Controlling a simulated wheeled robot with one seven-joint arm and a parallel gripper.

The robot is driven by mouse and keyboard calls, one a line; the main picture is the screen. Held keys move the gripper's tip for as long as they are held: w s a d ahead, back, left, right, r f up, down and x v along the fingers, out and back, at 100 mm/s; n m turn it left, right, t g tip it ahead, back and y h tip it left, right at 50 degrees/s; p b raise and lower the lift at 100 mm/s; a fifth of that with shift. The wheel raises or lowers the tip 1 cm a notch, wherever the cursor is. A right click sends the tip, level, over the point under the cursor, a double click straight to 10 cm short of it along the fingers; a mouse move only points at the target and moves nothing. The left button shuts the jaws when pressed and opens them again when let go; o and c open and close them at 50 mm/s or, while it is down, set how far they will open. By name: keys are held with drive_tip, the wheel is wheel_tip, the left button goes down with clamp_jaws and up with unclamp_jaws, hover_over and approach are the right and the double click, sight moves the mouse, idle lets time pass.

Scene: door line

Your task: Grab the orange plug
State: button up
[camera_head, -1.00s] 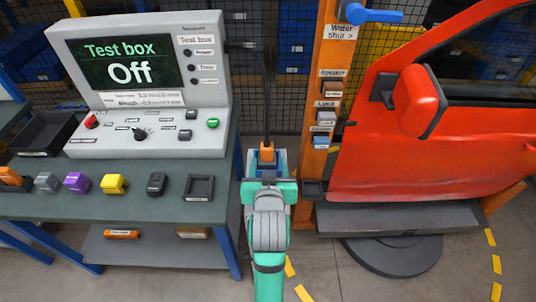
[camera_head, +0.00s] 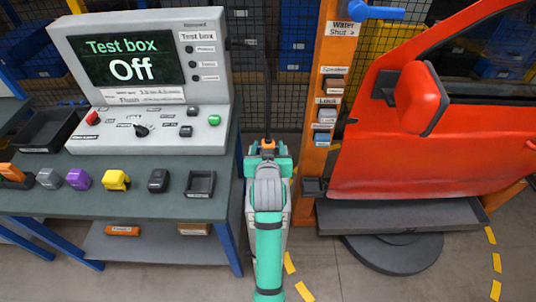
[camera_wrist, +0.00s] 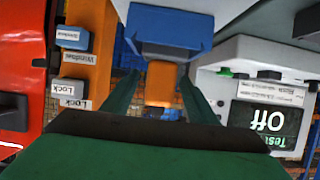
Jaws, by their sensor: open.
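The orange plug (camera_head: 268,146) is at the lower end of a dark hanging cable, between the bench and the orange post in the head view. In the wrist view it shows as an orange block (camera_wrist: 161,86) with a blue part (camera_wrist: 168,28) above it in the picture. My gripper (camera_head: 268,157) is open at the plug. In the wrist view its green fingers stand on either side of the orange block, with gaps that look clear. The head view mostly hides the fingers behind my wrist.
The grey test box (camera_head: 150,85) reads "Off" on the bench (camera_head: 120,202) at left, with several coloured connectors and a small black tray (camera_head: 201,184). The orange post (camera_head: 326,100) with switches and the red car door (camera_head: 400,150) stand close at right.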

clamp_jaws()
drive_tip(key=shift+r, duration=0.15)
